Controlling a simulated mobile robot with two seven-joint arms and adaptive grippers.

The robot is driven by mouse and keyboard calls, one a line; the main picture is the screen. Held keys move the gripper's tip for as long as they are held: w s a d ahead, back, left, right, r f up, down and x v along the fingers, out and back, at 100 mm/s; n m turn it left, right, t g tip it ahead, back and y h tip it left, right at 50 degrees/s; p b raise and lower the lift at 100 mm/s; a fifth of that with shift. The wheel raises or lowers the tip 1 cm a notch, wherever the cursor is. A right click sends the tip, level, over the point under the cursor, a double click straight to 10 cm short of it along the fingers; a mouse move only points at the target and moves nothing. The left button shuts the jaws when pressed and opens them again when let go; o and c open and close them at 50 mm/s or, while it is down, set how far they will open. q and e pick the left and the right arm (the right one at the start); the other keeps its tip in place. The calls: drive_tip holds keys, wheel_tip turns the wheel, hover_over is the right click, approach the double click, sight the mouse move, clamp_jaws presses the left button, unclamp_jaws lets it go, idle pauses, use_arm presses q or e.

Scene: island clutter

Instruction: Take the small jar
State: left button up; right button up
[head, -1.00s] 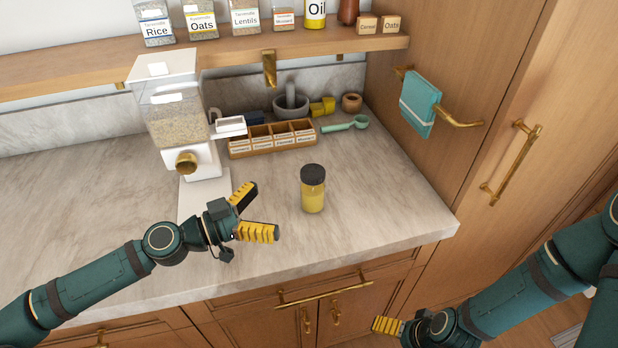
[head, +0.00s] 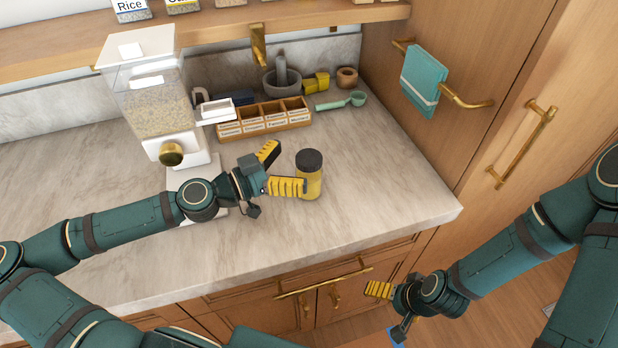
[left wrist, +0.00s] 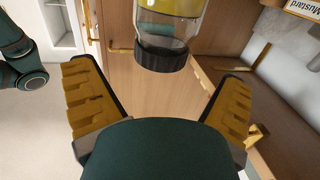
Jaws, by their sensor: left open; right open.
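The small jar (head: 309,175) has a dark lid and yellow contents. It stands upright on the marble counter in the head view. My left gripper (head: 284,170) is open, its yellow-padded fingers spread just left of the jar, one finger overlapping the jar's lower left side. In the left wrist view the jar (left wrist: 163,40) shows upside down at the top, beyond and between the open fingers (left wrist: 160,105); I cannot tell whether a finger touches it. My right gripper (head: 385,300) is open and empty, low in front of the drawers.
A grain dispenser (head: 150,95) stands left of the jar. Behind are a wooden compartment box (head: 262,120), a mortar (head: 283,82) and a green scoop (head: 341,101). A teal towel (head: 424,80) hangs on the right cabinet. The counter right of the jar is clear.

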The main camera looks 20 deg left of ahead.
sight(317, 154)
use_arm(q)
drive_tip(key=shift+x, duration=3.1)
drive_tip(key=shift+f, duration=0.15)
drive_tip(key=c, duration=1.4)
